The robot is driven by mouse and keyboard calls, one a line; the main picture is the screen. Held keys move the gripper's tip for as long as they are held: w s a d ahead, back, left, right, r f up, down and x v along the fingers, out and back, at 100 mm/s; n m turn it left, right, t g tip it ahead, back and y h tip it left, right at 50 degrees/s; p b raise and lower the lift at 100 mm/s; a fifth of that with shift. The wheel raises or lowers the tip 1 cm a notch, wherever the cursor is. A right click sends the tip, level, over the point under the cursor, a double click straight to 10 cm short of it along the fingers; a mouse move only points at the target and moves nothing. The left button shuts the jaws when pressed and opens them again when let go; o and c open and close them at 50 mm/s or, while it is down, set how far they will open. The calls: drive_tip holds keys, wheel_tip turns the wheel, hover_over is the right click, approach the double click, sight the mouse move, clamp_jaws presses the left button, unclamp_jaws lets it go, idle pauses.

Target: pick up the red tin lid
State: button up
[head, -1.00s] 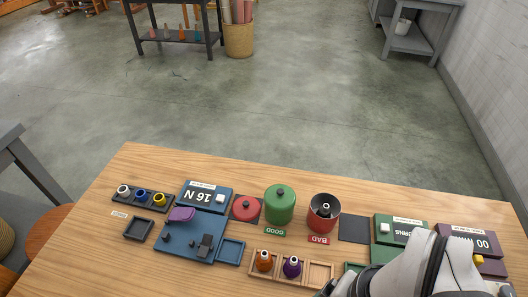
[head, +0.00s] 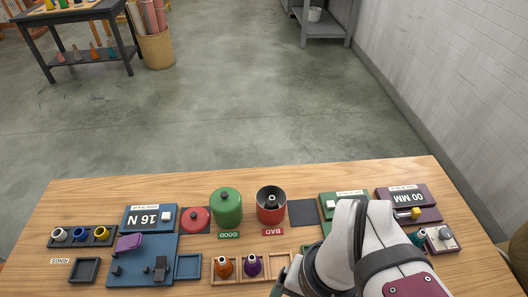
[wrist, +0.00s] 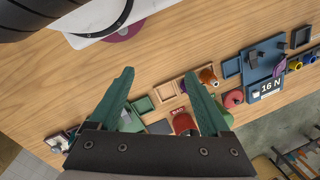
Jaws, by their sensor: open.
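The red tin lid (head: 195,219), a low red disc with a dark knob, lies on a dark square pad left of the green tin (head: 227,207). The open red tin (head: 271,208), marked BAD, stands right of the green one, with a dark post inside. In the wrist view the red lid (wrist: 233,98) shows just right of my right finger, with the red tin (wrist: 183,124) partly between the fingers. My gripper (wrist: 158,76) is open and empty, its green fingers wide apart above the table. In the head view my arm hides most of it.
A blue board (head: 140,270) with a purple piece lies left. A bare dark pad (head: 302,213) lies right of the red tin. My arm covers part of the green board (head: 335,204).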

drive_tip(key=c, duration=0.4)
drive_tip(key=w+a+r+m, duration=0.2)
drive_tip(key=w, duration=0.4)
drive_tip(key=w+a+r+m, duration=0.2)
drive_tip(key=w, duration=0.5)
drive_tip(key=m+h, duration=0.2)
drive_tip(key=m, duration=0.6)
hover_over(193, 214)
wheel_tip(193, 214, down, 8)
wheel_tip(193, 214, down, 16)
drive_tip(key=shift+f, duration=0.1)
